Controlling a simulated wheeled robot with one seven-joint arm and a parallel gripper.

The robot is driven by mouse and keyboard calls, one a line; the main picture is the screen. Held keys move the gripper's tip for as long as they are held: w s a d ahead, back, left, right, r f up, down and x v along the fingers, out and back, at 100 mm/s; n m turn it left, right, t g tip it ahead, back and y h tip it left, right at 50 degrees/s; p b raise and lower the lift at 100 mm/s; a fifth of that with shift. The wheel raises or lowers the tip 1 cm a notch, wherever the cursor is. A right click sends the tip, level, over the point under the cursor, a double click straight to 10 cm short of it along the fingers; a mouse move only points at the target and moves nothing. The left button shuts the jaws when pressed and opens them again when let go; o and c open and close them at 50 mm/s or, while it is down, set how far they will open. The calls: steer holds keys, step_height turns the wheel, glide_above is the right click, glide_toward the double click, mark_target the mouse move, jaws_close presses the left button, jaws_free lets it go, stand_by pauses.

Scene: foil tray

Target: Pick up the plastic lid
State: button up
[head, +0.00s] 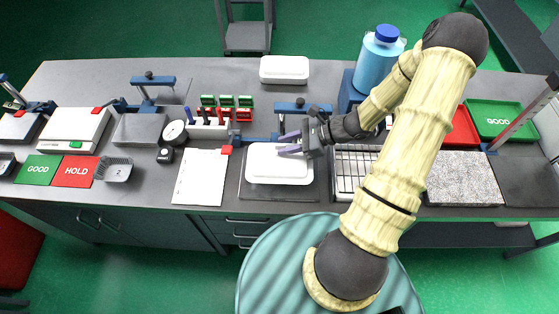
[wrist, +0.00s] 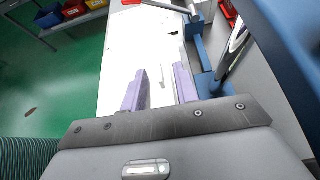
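A white rectangular piece with rounded corners (head: 268,168), which looks like the plastic lid, lies on a dark grey plate (head: 250,193) at the middle of the bench. I cannot tell whether a foil tray is under it. My gripper (head: 289,142) is over its back right part, with the purple fingers pointing left in the head view. In the wrist view my gripper (wrist: 160,90) has its fingers apart, with white surface (wrist: 118,60) showing between and beyond them. Contact with the white piece cannot be made out. A similar white rectangular piece (head: 284,69) lies at the back of the bench.
A blue clamp stand (head: 290,106) stands just behind the plate. A wire rack (head: 352,176) is close on the right, and a white paper sheet (head: 201,178) on the left. A blue bottle (head: 377,62) stands behind my arm. Bare bench (head: 215,78) shows at the back.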

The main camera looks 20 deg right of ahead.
jaws_close()
steer(key=shift+r, duration=0.1)
step_height(320, 180, up, 10)
steer(key=shift+b, duration=0.3)
stand_by(0.4)
stand_by(0.4)
